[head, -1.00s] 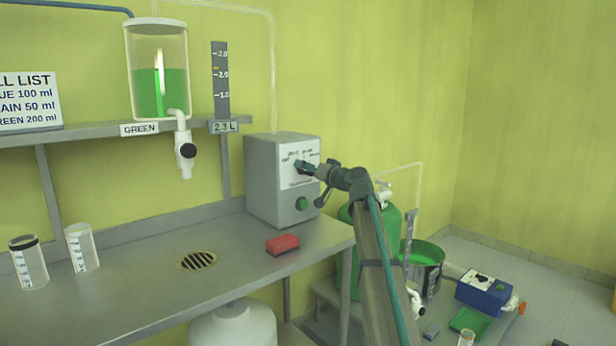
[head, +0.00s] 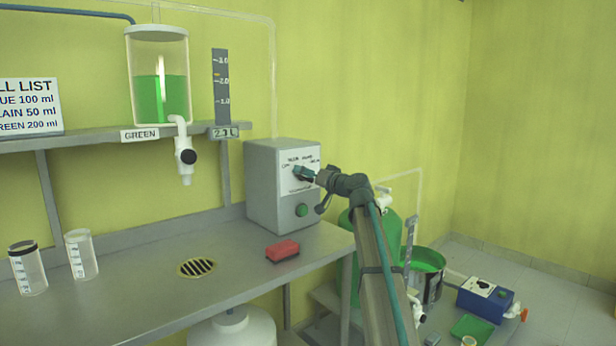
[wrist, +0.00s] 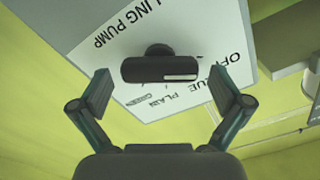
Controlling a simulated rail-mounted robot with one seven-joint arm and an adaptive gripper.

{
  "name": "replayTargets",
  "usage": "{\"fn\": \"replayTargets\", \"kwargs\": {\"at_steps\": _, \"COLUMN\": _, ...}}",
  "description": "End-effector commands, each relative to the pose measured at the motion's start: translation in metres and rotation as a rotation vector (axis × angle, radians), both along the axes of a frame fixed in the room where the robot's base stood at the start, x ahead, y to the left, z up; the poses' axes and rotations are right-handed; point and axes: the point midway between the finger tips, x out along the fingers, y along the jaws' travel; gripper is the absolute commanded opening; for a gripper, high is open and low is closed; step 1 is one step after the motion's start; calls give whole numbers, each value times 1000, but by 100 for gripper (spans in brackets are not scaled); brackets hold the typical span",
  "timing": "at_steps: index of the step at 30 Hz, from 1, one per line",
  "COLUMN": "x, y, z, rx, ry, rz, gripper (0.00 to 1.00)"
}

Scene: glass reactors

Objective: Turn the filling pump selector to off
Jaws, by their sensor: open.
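The filling pump box (head: 262,190) is a grey box at the right end of the bench, with a white label panel on its front. Its selector (wrist: 160,70) is a dark bar-shaped knob on a round stem, with a white mark at its right end in the wrist view. Printed words around it include FILLING PUMP, OFF, BLUE, PLAIN and GREEN, partly covered. My gripper (wrist: 163,92) is open, with one finger on each side of the knob and gaps visible at both ends. In the head view my gripper (head: 303,174) is in front of the panel and hides the knob.
A green button (head: 302,210) sits low on the box. A red block (head: 282,250) lies on the bench (head: 120,300) before it. Two clear cylinders (head: 81,255) stand at the left. A GREEN tank (head: 160,85) with a tap stands on the shelf above. Green containers stand on the right.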

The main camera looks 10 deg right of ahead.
Motion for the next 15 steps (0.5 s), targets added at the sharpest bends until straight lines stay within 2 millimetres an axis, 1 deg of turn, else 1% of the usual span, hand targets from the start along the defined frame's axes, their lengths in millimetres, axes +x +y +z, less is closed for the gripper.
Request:
{"fn": "replayTargets", "kwargs": {"at_steps": 4, "x": -7, "y": -3, "z": 0, "rx": 0, "ry": 0, "rz": 0, "gripper": 100}}
{"fn": "replayTargets", "kwargs": {"at_steps": 7, "x": -18, "y": -8, "z": -1, "rx": 0, "ry": 0, "rz": -1, "gripper": 100}}
{"fn": "replayTargets", "kwargs": {"at_steps": 15, "x": -64, "y": -31, "z": -1, "rx": 1, "ry": -1, "rz": -2, "gripper": 100}}
